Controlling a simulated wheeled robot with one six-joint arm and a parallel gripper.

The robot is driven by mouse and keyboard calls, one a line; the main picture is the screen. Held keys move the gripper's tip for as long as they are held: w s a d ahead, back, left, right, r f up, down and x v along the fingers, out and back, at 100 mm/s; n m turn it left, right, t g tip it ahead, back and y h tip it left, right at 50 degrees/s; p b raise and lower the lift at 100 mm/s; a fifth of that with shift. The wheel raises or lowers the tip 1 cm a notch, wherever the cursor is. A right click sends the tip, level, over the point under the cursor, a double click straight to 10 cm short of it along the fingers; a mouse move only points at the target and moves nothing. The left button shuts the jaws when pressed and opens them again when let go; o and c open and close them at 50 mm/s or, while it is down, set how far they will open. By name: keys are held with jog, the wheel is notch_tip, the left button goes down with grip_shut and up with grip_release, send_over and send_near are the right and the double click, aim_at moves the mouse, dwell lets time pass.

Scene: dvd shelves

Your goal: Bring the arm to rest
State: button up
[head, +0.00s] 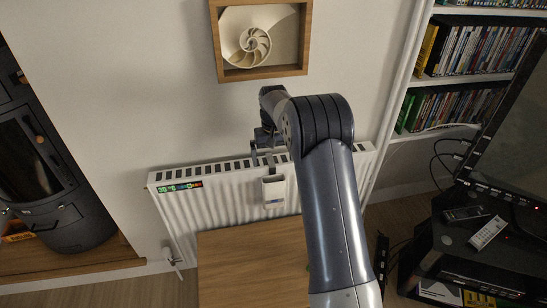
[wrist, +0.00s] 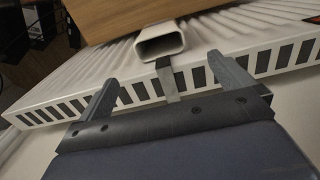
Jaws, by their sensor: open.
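My arm reaches up and forward from the bottom of the head view, bent at a dark joint. My gripper (head: 263,157) is at the top edge of the white radiator (head: 225,210). In the wrist view my gripper (wrist: 166,82) has its two fingers well apart, with nothing held. A white hollow holder (head: 273,190) hangs on the radiator front by a grey strap. In the wrist view the holder (wrist: 160,42) and its strap (wrist: 168,78) lie between the fingers' lines; I cannot tell whether any finger touches them.
A wooden tabletop (head: 250,262) stands in front of the radiator. A framed shell (head: 251,42) hangs on the wall above. A dark stove (head: 45,175) is at left. Shelves of DVDs (head: 480,50), a television (head: 515,135) and remotes (head: 487,232) are at right.

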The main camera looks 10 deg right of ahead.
aim_at(273, 178)
jog(key=shift+f, duration=0.1)
notch_tip(273, 178, down, 11)
jog(key=shift+r, duration=0.55)
jog(key=shift+s, duration=0.1)
